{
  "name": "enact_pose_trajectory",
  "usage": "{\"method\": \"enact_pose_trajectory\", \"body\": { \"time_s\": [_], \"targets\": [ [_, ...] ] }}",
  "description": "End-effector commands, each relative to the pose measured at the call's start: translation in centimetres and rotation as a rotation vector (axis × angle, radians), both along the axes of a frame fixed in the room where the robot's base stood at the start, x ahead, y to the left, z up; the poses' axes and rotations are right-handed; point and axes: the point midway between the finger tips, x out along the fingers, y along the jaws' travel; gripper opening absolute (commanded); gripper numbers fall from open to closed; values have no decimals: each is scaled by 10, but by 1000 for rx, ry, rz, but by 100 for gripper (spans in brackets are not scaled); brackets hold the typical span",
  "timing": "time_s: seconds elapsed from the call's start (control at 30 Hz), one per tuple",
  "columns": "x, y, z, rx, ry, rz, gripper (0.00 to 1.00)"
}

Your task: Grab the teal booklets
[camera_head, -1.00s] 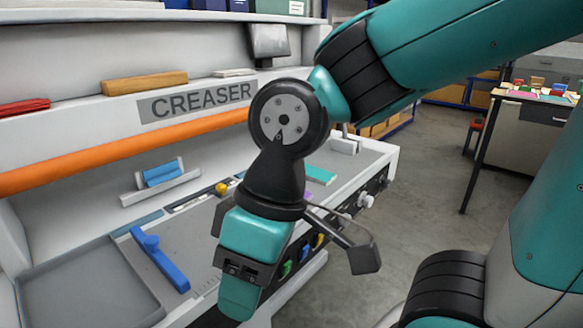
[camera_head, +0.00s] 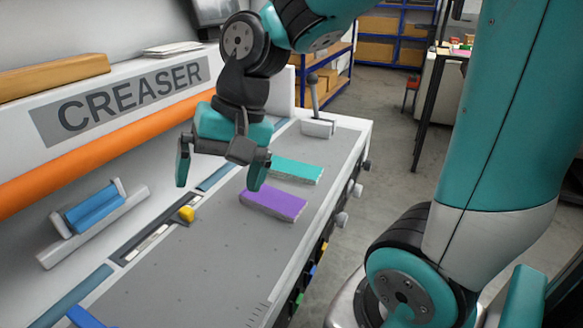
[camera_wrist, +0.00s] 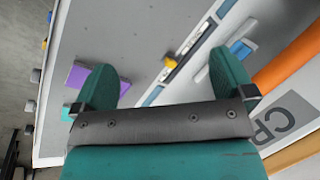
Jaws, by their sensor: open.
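The teal booklets (camera_head: 297,170) lie as a flat stack on the grey bed of the creaser, near its far right end. In the wrist view, a small teal patch (camera_wrist: 66,113) at the left, partly hidden by my gripper, appears to be the same stack. My gripper (camera_head: 220,176) is open and empty, above the bed and to the left of the teal booklets in the head view. Both fingers (camera_wrist: 165,78) show apart in the wrist view, with nothing between them but the bed below.
A purple stack (camera_head: 274,205) lies just in front of the teal one, also seen in the wrist view (camera_wrist: 88,76). A yellow knob (camera_head: 187,214) sits on a slotted rail. A grey block with a lever (camera_head: 318,127) stands behind the teal booklets. The front bed is clear.

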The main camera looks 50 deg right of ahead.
Motion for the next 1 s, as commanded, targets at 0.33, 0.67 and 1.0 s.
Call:
{"method": "enact_pose_trajectory", "body": {
  "time_s": [0.33, 0.67, 1.0],
  "targets": [
    [85, -223, -8, 277, 340, -1613, 100],
    [77, -315, -22, 460, 463, -2200, 100],
    [101, -304, -88, 460, 471, -2210, 100]
  ]
}}
